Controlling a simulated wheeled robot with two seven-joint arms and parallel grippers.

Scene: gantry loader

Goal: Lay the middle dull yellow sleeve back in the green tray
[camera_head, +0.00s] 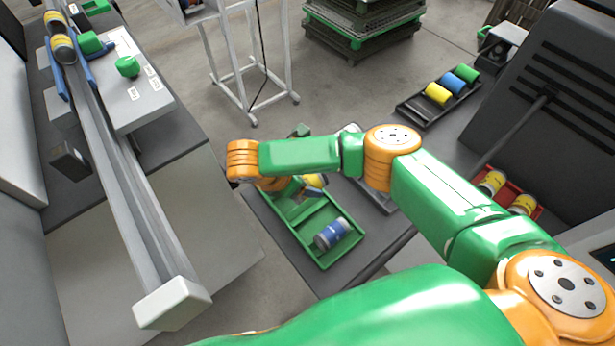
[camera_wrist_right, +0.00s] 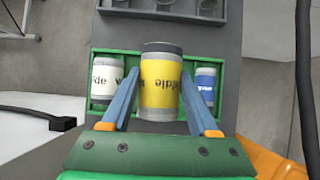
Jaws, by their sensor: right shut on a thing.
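The middle dull yellow sleeve (camera_wrist_right: 161,84) has grey ends and a yellow band lettered "middle", printed upside down in the right wrist view. My right gripper (camera_wrist_right: 162,115) is shut on it, one blue finger on each side. In the head view the sleeve (camera_head: 315,181) is mostly hidden by my right arm. My left gripper is out of view.
A rail (camera_head: 125,190) with sleeves runs along the left bench. A dark tray (camera_head: 410,108) holds yellow, blue and green cylinders at the back right. A red tray (camera_head: 507,191) with yellow-banded sleeves sits right, beside a dark slatted machine (camera_head: 545,85). A white wheeled stand (camera_head: 233,60) is behind.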

